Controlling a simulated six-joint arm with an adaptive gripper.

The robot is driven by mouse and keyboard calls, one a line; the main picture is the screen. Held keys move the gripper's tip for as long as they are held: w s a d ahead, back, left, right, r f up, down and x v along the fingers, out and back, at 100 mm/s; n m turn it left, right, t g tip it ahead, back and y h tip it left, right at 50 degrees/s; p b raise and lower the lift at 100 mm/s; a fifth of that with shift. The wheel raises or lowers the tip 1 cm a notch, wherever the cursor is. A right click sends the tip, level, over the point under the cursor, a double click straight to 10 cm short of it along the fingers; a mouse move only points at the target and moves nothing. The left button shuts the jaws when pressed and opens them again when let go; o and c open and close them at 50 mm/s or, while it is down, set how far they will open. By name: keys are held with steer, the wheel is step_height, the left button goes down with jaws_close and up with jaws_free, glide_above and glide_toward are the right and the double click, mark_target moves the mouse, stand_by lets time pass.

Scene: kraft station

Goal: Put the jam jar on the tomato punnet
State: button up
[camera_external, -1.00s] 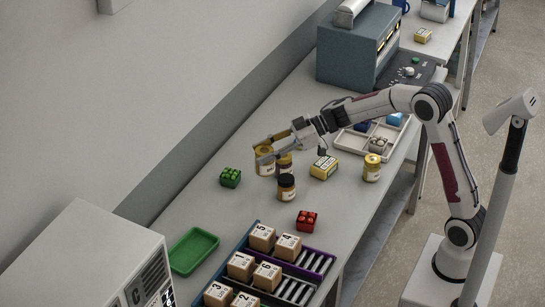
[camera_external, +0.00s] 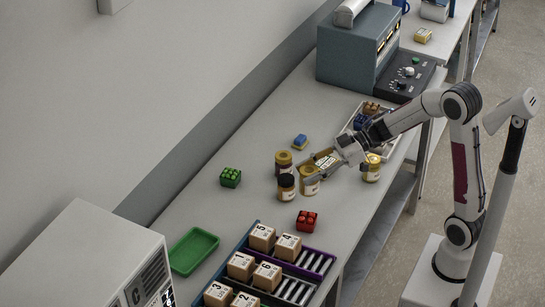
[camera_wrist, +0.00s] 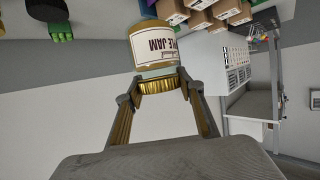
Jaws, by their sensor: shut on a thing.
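The jam jar (camera_external: 309,184) has a gold lid and amber sides. In the wrist view the jam jar (camera_wrist: 155,47) shows a white label reading "JAM". My gripper (camera_external: 318,172) is shut on it at the lid. In the wrist view the fingers of my gripper (camera_wrist: 160,90) close around the gold lid. The tomato punnet (camera_external: 307,220) is a small red tray of red tomatoes on the bench, in front of the held jar in the external view. The jar and punnet are apart.
A dark-lidded jar (camera_external: 286,187) and another jar (camera_external: 284,163) stand just left of the held jar. A gold-lidded jar (camera_external: 372,168) stands to the right. A green punnet (camera_external: 230,177), an empty green tray (camera_external: 194,250) and cardboard boxes (camera_external: 262,237) lie further left and in front.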

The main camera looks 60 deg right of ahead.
mark_target(308, 187)
stand_by(0.3)
steer(key=shift+f, duration=3.1)
steer(key=shift+f, duration=1.9)
steer(key=shift+f, duration=0.15)
steer(key=o, duration=1.6)
steer(key=shift+c, duration=0.2)
